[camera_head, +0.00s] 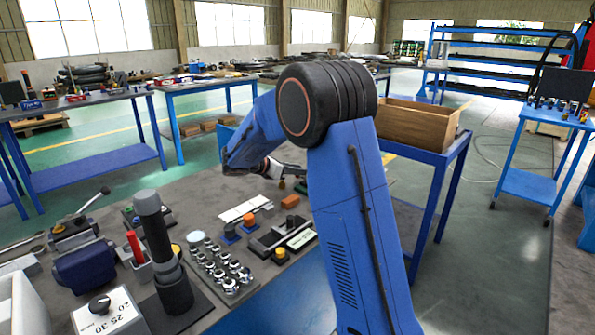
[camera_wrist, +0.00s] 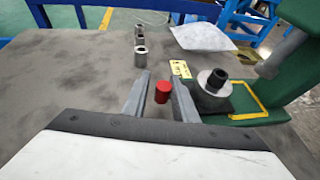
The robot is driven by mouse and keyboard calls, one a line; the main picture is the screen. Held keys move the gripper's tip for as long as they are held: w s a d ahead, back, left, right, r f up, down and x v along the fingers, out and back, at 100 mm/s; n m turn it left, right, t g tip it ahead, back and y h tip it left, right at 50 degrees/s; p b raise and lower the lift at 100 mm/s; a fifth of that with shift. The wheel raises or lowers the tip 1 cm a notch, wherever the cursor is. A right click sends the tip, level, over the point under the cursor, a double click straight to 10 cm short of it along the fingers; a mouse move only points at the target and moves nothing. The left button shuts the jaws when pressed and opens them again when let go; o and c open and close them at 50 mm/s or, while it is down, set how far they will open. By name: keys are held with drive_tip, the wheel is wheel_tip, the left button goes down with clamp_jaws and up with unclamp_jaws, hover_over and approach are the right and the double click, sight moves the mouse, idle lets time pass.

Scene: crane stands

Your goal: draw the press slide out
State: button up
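A green press frame (camera_wrist: 289,70) stands at the right of the wrist view. At its base a dark plate (camera_wrist: 233,103) carries a metal ring (camera_wrist: 203,84) with a black cylinder. I cannot tell for sure which part is the press slide; this dark plate may be it. A small upright red knob (camera_wrist: 162,92) stands left of the plate. My gripper (camera_wrist: 160,88) has its two fingers apart, one on each side of the red knob in the picture, with gaps visible. Whether the knob lies between the fingertips or below them is unclear. The press does not show clearly in the head view.
Metal sleeves (camera_wrist: 140,55) stand in a row beyond the fingers, near a yellow label (camera_wrist: 180,68) and a clear bag (camera_wrist: 203,37). In the head view, a bench (camera_head: 207,196) holds chrome parts (camera_head: 222,262) and a dark upright cylinder (camera_head: 160,240). My arm hides the middle.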

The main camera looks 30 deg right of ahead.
drive_tip(key=v, duration=1.7)
drive_tip(key=shift+r, duration=0.15)
drive_tip(key=shift+a, duration=0.1)
drive_tip(key=s+d+m+g+y, duration=0.1)
drive_tip(key=s+d+m+y, duration=0.25)
drive_tip(key=s, duration=0.75)
drive_tip(key=s+d+m+y, duration=0.25)
drive_tip(key=s+m, duration=0.25)
drive_tip(key=s, duration=0.6)
drive_tip(key=s+a+f+m+t+y, duration=0.1)
drive_tip(key=s+a+f+m+y, duration=0.1)
drive_tip(key=s, duration=0.5)
drive_tip(key=s+a+f+m+t+y, duration=0.1)
drive_tip(key=s+a+f+m+y, duration=0.1)
drive_tip(key=s+m, duration=0.3)
drive_tip(key=s+a+f+m+t+y, duration=0.1)
drive_tip(key=s+a+f+m+y, duration=0.1)
drive_tip(key=s, duration=0.8)
drive_tip(key=shift+f+m+t+y, duration=0.3)
drive_tip(key=shift+f+m+y, duration=0.5)
drive_tip(key=shift+m, duration=0.35)
